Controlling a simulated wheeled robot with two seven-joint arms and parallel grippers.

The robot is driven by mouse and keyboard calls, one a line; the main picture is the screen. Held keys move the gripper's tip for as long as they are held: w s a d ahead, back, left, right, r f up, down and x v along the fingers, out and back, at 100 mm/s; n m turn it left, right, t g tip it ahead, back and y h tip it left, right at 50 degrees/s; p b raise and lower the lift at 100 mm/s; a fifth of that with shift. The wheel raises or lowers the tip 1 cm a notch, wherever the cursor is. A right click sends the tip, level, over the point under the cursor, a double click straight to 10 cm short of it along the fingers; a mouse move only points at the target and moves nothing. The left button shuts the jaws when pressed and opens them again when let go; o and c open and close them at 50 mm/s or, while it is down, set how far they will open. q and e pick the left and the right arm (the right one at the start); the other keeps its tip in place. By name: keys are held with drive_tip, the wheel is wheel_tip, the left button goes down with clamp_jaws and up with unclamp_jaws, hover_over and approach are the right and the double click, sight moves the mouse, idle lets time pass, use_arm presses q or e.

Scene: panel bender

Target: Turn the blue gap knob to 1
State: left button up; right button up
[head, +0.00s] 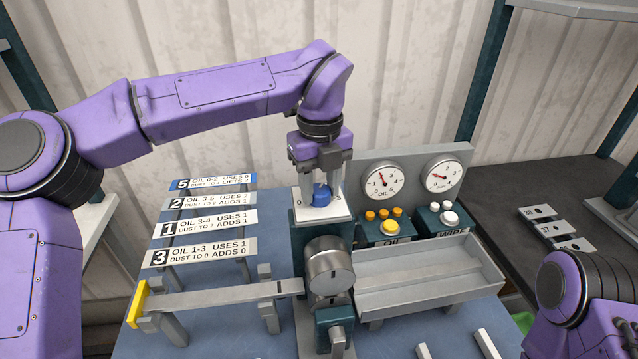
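The blue gap knob (321,196) stands on a white dial plate (340,212) on top of the dark teal machine housing in the middle. My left gripper (319,186) points straight down over the knob, with its two grey fingers on either side of it. The fingers hide parts of the knob and the dial, and I cannot tell whether they touch the knob. The dial's numbers and the knob's pointer are mostly hidden. My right arm shows at the lower right, but its gripper is outside the view.
A grey tray (430,280) lies to the right. Label plates (205,224) and a grey bar (220,296) are left. A round metal drum (329,265) stands in front.

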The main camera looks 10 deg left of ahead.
use_arm(q)
drive_tip(key=shift+f, duration=0.15)
drive_tip(key=shift+f+n+b, duration=0.15)
drive_tip(key=shift+n+b, duration=0.35)
drive_tip(key=shift+b, duration=0.4)
drive_tip(key=n+b, duration=0.7)
drive_tip(key=b, duration=0.1)
drive_tip(key=shift+w+f+n+b, duration=0.1)
drive_tip(key=shift+f+n+b, duration=0.05)
drive_tip(key=shift+n+b, duration=1.65)
drive_tip(key=shift+n, duration=0.1)
drive_tip(key=shift+r, duration=0.2)
